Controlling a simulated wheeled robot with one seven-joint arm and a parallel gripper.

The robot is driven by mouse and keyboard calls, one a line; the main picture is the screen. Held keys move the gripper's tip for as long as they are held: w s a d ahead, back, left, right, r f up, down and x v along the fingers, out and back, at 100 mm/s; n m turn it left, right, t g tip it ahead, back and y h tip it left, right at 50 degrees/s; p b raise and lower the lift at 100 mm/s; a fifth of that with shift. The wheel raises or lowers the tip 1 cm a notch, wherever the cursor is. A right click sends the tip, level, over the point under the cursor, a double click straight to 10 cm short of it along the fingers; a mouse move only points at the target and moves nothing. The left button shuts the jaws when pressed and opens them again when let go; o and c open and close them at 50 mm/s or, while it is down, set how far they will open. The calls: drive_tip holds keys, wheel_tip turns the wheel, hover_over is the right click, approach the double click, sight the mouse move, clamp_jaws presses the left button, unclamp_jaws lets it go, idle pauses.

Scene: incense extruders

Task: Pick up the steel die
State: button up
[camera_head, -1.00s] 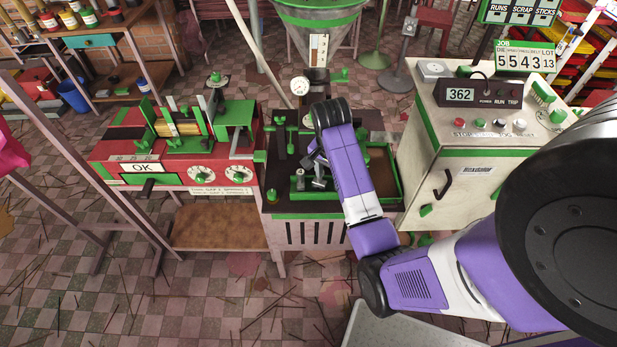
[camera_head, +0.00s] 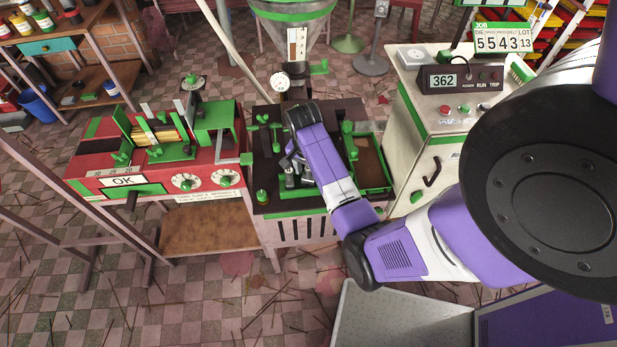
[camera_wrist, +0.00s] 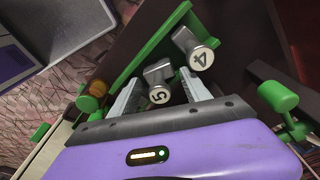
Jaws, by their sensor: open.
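In the wrist view, two short steel cylinders with number faces lie close together in a green-edged holder (camera_wrist: 150,42). One steel die marked 5 (camera_wrist: 158,80) is between the fingers of my gripper (camera_wrist: 158,84), which are apart on either side of it. The other steel die, marked 4 (camera_wrist: 192,48), is just beyond the right fingertip. Which of them the task means I cannot tell. I cannot see finger contact with either. In the head view my gripper (camera_head: 290,180) is low over the dark bench top, partly hidden by my wrist.
A green-rimmed tray (camera_head: 388,165) is right of my arm on the bench. Green knobs, such as one in the wrist view (camera_wrist: 278,96), stand close by. A red machine with an OK sign (camera_head: 125,181) is left; a pale cabinet (camera_head: 425,150) is right.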

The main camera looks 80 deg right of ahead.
drive_tip(key=shift+f, duration=0.5)
clamp_jaws()
drive_tip(key=shift+r, duration=0.2)
